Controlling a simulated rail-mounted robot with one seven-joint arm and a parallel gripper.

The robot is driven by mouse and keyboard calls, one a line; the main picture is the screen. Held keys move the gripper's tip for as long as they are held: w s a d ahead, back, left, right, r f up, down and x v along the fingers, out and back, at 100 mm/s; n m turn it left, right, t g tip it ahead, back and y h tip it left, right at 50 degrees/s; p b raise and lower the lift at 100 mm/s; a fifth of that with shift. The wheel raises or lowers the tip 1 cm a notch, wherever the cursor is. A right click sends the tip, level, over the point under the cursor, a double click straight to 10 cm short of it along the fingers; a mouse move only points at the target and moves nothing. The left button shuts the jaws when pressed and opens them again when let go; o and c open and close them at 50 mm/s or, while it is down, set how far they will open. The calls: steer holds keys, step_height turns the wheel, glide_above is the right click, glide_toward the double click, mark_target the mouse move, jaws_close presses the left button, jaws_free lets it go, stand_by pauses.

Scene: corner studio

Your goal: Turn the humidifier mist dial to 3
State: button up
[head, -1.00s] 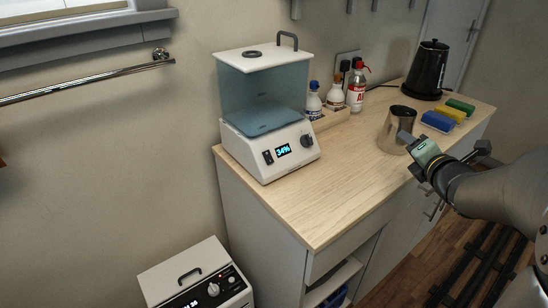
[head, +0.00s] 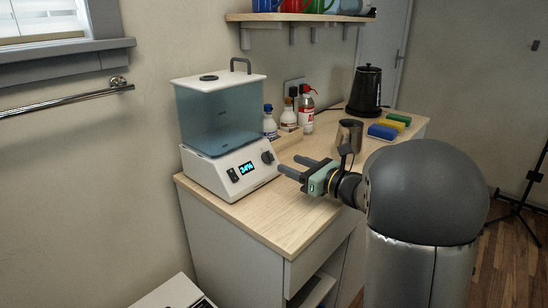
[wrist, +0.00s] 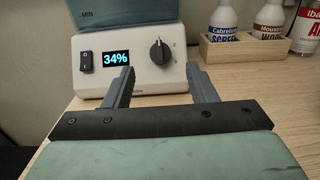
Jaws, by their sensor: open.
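The humidifier (head: 222,130) stands at the left end of the wooden counter, with a translucent blue tank on a white base. Its display reads 34%. The mist dial (head: 268,157) is a dark round knob at the right of the base's front. In the wrist view the dial (wrist: 160,52) shows a light pointer line near its top; its number marks are too small to read. A rocker switch (wrist: 87,61) sits left of the display. My gripper (head: 294,168) is open and empty, in front of the base and apart from the dial. In the wrist view its fingers (wrist: 160,84) point at the base below the dial.
A wooden tray (wrist: 243,54) with several bottles stands right of the humidifier. Farther along are a metal pitcher (head: 349,134), a black kettle (head: 366,92) and coloured sponges (head: 388,127). A shelf (head: 290,17) hangs above. The counter's front left is clear.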

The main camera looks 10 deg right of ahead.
mark_target(272, 157)
steer(key=x, duration=0.7)
steer(key=shift+a, duration=0.1)
steer(key=c, duration=1)
